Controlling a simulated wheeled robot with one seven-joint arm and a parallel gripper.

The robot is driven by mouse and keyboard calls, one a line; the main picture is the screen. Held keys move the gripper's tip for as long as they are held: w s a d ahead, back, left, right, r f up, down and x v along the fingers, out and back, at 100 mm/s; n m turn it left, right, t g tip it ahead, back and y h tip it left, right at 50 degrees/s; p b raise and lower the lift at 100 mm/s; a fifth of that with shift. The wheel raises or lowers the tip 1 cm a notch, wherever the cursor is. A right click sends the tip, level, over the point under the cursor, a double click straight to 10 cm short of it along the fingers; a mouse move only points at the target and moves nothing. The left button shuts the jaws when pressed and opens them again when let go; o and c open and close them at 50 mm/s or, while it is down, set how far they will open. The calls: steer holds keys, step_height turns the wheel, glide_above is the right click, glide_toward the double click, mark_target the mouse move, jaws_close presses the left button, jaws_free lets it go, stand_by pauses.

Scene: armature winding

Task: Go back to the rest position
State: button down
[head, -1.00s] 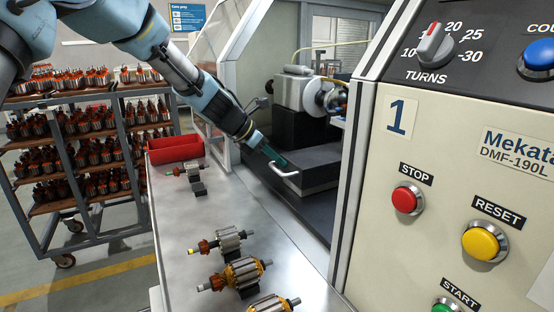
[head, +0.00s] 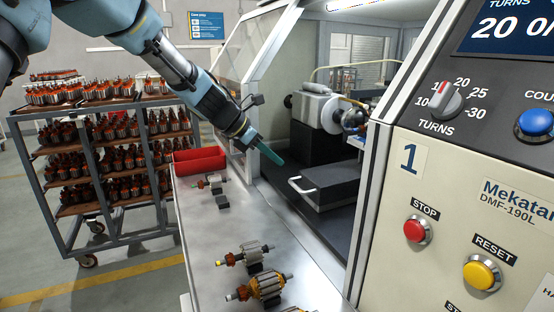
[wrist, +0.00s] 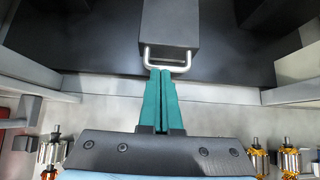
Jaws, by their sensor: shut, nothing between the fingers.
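My gripper (head: 268,153) is shut and empty, with its teal fingers side by side in the wrist view (wrist: 161,100). In the head view it hangs in the air near the open front of the winding machine. A silver handle (head: 300,186) on a dark block (head: 330,186) inside the machine lies to the right of and below the fingertips. In the wrist view the handle (wrist: 167,68) shows just beyond the fingertips; I cannot tell the exact gap, but in the head view they are apart.
Several armatures (head: 266,284) lie along the metal bench (head: 225,225). A red bin (head: 199,161) stands at the bench's far end. A cart (head: 60,205) loaded with armatures stands at left. The machine's control panel (head: 450,175) and its frame post (head: 368,210) stand at right.

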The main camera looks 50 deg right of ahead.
steer(key=shift+a, duration=0.1)
steer(key=w+a+f+m+t+y+b, duration=0.1)
steer(key=w+a+f+m, duration=0.2)
steer(key=a, duration=0.7)
steer(key=w+a+f+m+t+y+b, duration=0.15)
steer(key=w+a, duration=0.35)
steer(key=a, duration=0.5)
steer(key=w+a+f+m+t+y+b, duration=0.1)
steer(key=w+a+f+m+t+y, duration=0.2)
steer(key=a, duration=0.7)
steer(key=s+a+f+m+y, duration=0.1)
steer(key=s+a+m, duration=0.1)
steer(key=a, duration=0.7)
steer(key=s+a+f+m+b, duration=0.1)
steer(key=s+a+f+m, duration=0.1)
steer(key=a, duration=0.7)
steer(key=s+a+f+m+y+b, duration=0.1)
steer(key=s+a+f+m, duration=0.1)
steer(key=a, duration=0.7)
steer(key=shift+m+y, duration=0.35)
steer(key=shift+m, duration=0.3)
steer(key=shift+d+g, duration=0.1)
steer(key=shift+g, duration=0.15)
